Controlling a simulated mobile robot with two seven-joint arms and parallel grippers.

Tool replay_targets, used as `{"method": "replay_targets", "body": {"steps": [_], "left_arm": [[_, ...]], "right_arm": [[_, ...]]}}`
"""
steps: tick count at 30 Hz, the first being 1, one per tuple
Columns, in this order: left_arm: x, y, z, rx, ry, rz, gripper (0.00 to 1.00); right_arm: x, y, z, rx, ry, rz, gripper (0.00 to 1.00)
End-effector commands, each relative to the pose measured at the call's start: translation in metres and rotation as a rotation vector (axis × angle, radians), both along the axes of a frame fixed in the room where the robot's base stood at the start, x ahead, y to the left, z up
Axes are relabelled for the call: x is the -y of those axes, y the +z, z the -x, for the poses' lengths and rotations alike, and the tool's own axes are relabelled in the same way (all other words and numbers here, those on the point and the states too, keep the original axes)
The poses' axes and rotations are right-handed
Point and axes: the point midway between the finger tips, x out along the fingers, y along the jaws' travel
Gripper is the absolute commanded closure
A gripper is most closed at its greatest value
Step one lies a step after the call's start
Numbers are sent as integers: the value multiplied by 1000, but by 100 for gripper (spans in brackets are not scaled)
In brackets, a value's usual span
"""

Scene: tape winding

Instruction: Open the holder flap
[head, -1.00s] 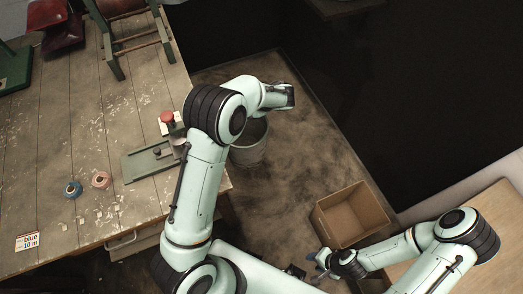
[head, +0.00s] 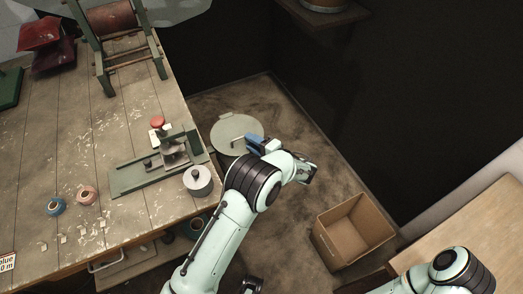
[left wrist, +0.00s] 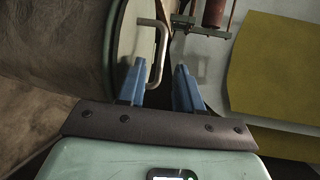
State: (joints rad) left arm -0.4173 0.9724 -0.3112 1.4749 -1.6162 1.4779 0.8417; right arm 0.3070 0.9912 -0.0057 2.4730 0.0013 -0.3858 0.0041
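A green metal fixture (head: 125,178) with an upright grey bracket (head: 175,153) lies on the workbench, near its right edge. I cannot make out which part of it is a flap. My left gripper (head: 252,145) is off the bench, to the right of the fixture, at a round pale lid (head: 228,126) with a bar handle. In the left wrist view the blue fingers (left wrist: 160,88) are apart. The lid's handle (left wrist: 163,45) shows in the gap, nearer the left finger, and its lower end is partly hidden by that finger. My right gripper is out of view.
Blue (head: 56,206) and pink (head: 87,195) tape rolls lie left. An empty cardboard box (head: 352,231) is on the floor.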

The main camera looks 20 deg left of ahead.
Motion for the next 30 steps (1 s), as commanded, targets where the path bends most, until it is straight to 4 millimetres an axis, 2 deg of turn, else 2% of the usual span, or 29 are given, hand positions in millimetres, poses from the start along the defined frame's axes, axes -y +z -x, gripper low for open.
{"method": "replay_targets", "body": {"steps": [3, 9, 30], "left_arm": [[18, 3, 5, 0, -2, 0, 65], [33, 6, 10, -1, 0, 1, 65], [35, 7, 11, -3, 1, 1, 65]], "right_arm": [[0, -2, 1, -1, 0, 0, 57], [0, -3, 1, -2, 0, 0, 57], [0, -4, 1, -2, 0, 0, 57]]}}
